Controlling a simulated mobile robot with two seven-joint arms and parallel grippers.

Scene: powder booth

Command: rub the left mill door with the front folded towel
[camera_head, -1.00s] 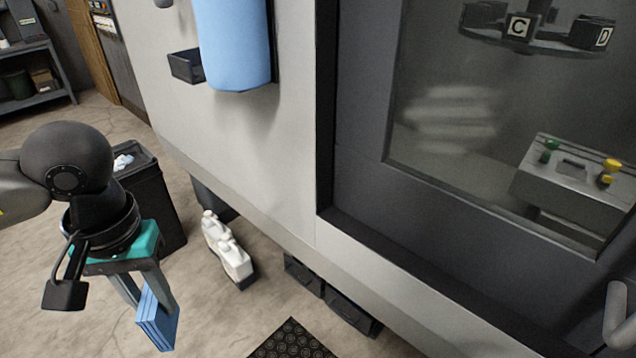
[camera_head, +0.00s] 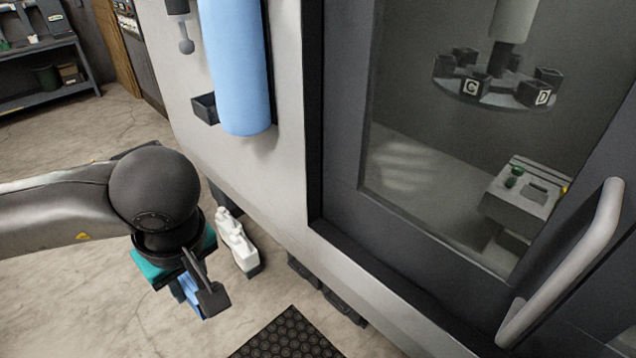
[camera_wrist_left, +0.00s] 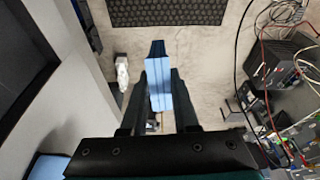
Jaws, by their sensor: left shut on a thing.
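My left gripper (camera_head: 186,290) is shut on a blue folded towel (camera_wrist_left: 158,85), seen end-on between the two fingers in the left wrist view. In the head view only part of the towel (camera_head: 190,302) shows below my wrist. The gripper hangs over the floor, to the left of and apart from the mill door (camera_head: 345,120). The door has a dark frame and a large window, with a pale smeared patch (camera_head: 398,166) low on the glass. My right gripper is not in view.
A grey bar handle (camera_head: 572,258) sticks out from the door at right. A black mat (camera_head: 286,338) lies in front.

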